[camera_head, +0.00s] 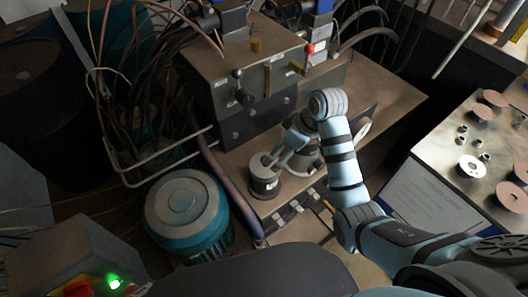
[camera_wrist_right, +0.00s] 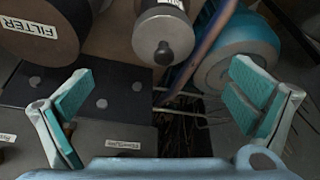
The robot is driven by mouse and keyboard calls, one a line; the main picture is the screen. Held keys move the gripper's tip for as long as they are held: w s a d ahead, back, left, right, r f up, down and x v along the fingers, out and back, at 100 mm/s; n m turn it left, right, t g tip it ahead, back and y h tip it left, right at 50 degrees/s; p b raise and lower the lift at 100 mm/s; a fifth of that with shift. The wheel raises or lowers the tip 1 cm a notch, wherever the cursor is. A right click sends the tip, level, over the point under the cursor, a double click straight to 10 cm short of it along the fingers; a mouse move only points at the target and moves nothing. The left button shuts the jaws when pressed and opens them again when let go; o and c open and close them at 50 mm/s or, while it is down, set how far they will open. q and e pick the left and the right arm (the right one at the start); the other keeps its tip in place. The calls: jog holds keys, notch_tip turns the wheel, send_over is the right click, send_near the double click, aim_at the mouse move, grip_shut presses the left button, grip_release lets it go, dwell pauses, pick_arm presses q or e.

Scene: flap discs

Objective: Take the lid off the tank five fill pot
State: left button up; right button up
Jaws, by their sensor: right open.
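A small pot (camera_head: 264,184) with a dark body, a pale top and a white label stands on the metal bench. It also shows in the right wrist view as a pale pot (camera_wrist_right: 158,22) with a dark knob (camera_wrist_right: 164,53) on its lid; its label is cut off and I cannot read it. My right gripper (camera_head: 277,157) is above and close to this pot, partly covering it. In the wrist view the right gripper (camera_wrist_right: 160,95) is open, its fingers wide apart and empty, with the knob beyond the gap between them. My left gripper is not in view.
A larger pot labelled FILTER (camera_wrist_right: 38,28) stands beside the small pot. A grey valve block (camera_head: 250,85) with levers rises behind. A teal motor (camera_head: 187,213) stands left, near a thick hose (camera_head: 222,180). Loose discs (camera_head: 472,166) lie on the right-hand table.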

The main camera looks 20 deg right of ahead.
jog(key=shift+n, duration=0.3)
jog(key=b+x, duration=0.1)
jog(key=x, duration=0.7)
jog(key=a+b+x, duration=0.1)
jog(key=x, duration=0.3)
jog(key=shift+w+b, duration=0.2)
jog(key=shift+b, duration=0.15)
jog(key=shift+r, duration=0.15)
jog(key=c, duration=1.1)
